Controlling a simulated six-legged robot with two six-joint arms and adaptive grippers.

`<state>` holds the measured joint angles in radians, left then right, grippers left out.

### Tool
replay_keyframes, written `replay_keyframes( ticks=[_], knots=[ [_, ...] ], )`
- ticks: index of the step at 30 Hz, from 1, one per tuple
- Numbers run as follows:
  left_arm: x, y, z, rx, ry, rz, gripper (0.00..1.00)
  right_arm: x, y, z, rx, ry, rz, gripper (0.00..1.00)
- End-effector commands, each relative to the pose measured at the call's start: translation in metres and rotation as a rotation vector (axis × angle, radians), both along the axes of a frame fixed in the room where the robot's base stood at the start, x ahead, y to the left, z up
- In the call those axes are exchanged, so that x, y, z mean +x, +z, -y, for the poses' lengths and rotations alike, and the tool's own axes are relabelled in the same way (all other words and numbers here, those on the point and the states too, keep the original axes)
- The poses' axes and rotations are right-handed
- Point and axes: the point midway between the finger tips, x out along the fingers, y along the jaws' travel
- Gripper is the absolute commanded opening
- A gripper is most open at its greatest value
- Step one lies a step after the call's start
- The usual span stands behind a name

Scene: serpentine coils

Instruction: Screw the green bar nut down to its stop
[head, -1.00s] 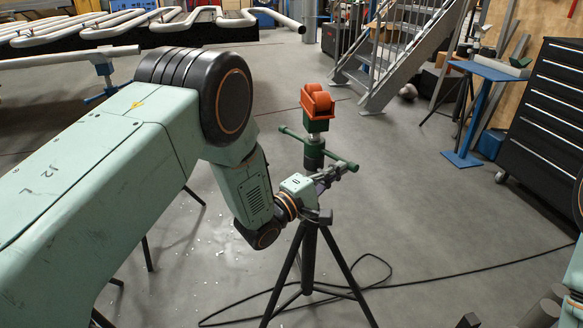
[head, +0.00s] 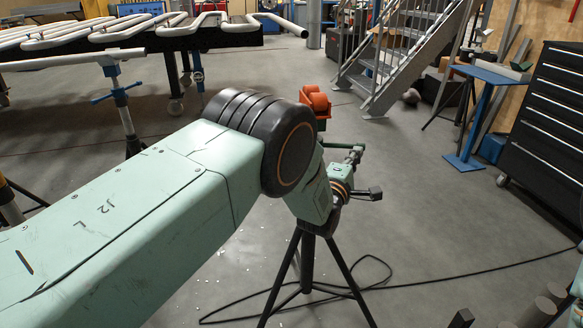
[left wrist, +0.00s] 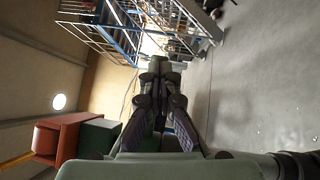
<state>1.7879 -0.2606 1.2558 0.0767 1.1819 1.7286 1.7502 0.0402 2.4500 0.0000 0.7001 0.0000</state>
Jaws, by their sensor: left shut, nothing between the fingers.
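The green bar nut (head: 343,146) is on the tripod stand, below the orange roller head (head: 316,101). Only part of its bar shows, to the right of my arm; the hub and other end are hidden. My left gripper (head: 356,157) is shut and empty, close by the visible bar end. Whether it touches the bar I cannot tell. In the left wrist view, the fingers of my left gripper (left wrist: 158,80) come together ahead. The orange roller head (left wrist: 60,138) and its green block (left wrist: 98,140) show at the lower left there.
The black tripod legs (head: 309,262) stand on open grey floor with a loose black cable (head: 440,277). A blue stand (head: 475,115), a black drawer cabinet (head: 548,110) and metal stairs (head: 395,65) are behind. White serpentine coils (head: 130,27) lie at the back left.

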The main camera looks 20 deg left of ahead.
Motion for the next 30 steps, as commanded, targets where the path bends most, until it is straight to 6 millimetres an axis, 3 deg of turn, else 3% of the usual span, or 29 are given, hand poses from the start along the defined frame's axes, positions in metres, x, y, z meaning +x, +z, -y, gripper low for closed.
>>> replay_keyframes(
  ticks=[12,30],
  knots=[
    [0.023,-0.002,-0.001,-0.001,0.231,0.001,0.0,0.0,-0.019,0.0,0.0,0.0,0.0,0.51],
    [0.029,-0.001,-0.002,0.001,0.293,0.0,0.0,0.0,-0.023,0.0,0.0,0.0,0.0,0.51]
  ],
)
